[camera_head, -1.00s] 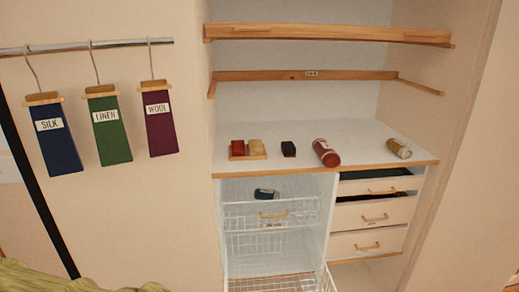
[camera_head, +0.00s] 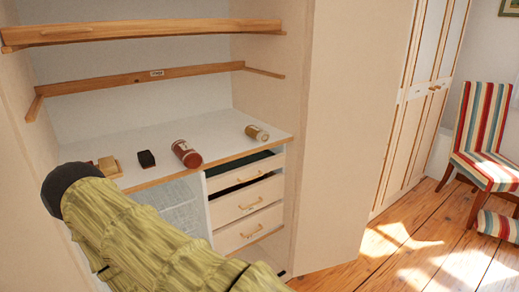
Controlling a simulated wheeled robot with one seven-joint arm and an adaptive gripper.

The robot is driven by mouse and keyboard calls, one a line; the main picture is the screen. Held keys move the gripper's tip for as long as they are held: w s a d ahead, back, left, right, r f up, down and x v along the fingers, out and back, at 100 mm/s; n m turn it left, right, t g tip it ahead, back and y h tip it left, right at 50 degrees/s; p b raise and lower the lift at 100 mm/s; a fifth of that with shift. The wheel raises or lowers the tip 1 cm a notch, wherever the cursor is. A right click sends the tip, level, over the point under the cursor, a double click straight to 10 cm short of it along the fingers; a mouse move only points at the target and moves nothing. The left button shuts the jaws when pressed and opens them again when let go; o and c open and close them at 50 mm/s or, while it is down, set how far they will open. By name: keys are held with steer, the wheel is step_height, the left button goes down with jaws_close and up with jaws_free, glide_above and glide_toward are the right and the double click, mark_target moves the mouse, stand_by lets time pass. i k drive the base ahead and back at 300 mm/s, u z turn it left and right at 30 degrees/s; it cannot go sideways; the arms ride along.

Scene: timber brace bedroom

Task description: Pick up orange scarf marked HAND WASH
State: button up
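I see no scarf that I can tell as orange, and no HAND WASH label can be read. A red-brown cylinder (camera_head: 187,153) with a pale label lies on the white counter; its label is too small to read. A smaller tan cylinder (camera_head: 257,132) with a pale band lies to its right. My arm, in a yellow-green ribbed cover with a dark rounded end, crosses the lower left and hides part of the counter front and the baskets. No gripper fingers show.
The white counter (camera_head: 208,127) has a wooden front edge. A dark block (camera_head: 146,158) and a tan brush-like item (camera_head: 109,166) stand at its left. Drawers (camera_head: 248,199) are below, the top one showing dark green inside.

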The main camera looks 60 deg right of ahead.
mark_target(192, 160)
steer(key=z, duration=1.4)
